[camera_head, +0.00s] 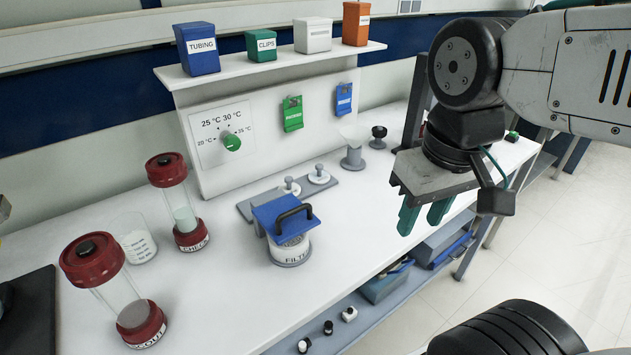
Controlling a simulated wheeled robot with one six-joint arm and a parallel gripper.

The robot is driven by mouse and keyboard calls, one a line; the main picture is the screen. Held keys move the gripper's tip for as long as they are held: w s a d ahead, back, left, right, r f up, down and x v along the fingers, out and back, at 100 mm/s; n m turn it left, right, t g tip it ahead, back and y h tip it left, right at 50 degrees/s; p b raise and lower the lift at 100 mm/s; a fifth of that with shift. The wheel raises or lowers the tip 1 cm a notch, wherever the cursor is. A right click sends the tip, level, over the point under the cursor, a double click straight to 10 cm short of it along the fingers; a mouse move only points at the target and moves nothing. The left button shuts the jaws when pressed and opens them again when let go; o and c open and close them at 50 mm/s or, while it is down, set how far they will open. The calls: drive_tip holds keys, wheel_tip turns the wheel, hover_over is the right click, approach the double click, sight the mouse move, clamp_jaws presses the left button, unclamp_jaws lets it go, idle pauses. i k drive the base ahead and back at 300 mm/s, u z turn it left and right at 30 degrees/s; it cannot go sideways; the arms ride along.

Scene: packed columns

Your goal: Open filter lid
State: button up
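The filter (290,254) is a short white cylinder with a "FILT…" label, standing on the bench. Its square blue lid (271,211) lies over the top, with a black arched handle (294,213) on it. The lid looks closed. My gripper (424,218) hangs to the right of the filter, near the bench's front edge and apart from the lid. Its two green fingers point down with a gap between them, and nothing shows between them.
Two red-capped glass columns (104,290) (178,205) and a beaker (134,240) stand left of the filter. Behind it are a grey plate with white knobs (290,187) and a temperature dial panel (222,135). A grey pedestal (353,155) stands right. Bench between filter and gripper is clear.

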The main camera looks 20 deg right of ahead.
sight(284, 218)
drive_tip(key=u, duration=1.9)
drive_tip(key=k, duration=0.8)
drive_tip(key=z, duration=1.35)
drive_tip(key=i, duration=0.5)
drive_tip(key=z, duration=0.05)
